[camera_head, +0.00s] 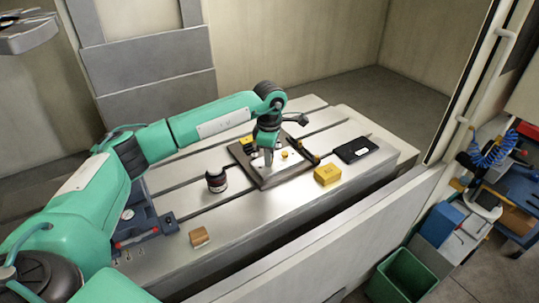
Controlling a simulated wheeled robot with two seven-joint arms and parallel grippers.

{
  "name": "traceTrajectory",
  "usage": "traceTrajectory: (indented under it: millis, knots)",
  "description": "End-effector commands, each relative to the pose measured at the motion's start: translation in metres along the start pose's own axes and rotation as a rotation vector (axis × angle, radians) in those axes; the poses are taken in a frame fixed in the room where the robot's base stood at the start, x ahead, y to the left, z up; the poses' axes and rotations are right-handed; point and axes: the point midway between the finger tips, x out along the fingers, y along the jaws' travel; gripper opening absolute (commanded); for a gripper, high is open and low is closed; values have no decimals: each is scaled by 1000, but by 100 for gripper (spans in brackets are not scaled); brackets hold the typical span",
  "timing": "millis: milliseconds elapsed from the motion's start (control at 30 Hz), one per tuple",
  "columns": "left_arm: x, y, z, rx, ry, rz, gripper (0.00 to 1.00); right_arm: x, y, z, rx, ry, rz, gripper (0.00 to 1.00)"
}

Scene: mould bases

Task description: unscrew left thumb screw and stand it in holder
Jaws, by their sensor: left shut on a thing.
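My left gripper (268,160) points down over the left part of the dark mould base (275,181) with its lighter top plate. Its fingers are shut on the left thumb screw, which is mostly hidden between them. Whether the screw is still seated in the plate cannot be told. A small brass-coloured knob (284,154) shows on the plate just right of the fingers. The holder cannot be made out for certain; a small brown block (199,237) lies at the front left of the slotted metal table (270,215). My right gripper is not in view.
A dark round jar (216,181) stands left of the base. A yellow block (328,174) and a black flat case (356,150) lie to its right. A blue-grey fixture (140,220) is at the table's left. The table's front middle is clear.

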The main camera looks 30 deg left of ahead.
Motion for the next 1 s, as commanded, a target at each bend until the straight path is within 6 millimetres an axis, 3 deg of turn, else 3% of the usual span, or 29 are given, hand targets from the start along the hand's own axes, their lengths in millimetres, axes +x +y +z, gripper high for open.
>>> traceTrajectory:
  millis: [333,767,1000]
  knots:
    - [0,0,0,-386,1,-1,0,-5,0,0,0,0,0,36]
    - [0,0,0,-460,1,0,0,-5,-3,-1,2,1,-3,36]
    - [-1,0,0,-678,0,-1,0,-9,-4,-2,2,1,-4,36]
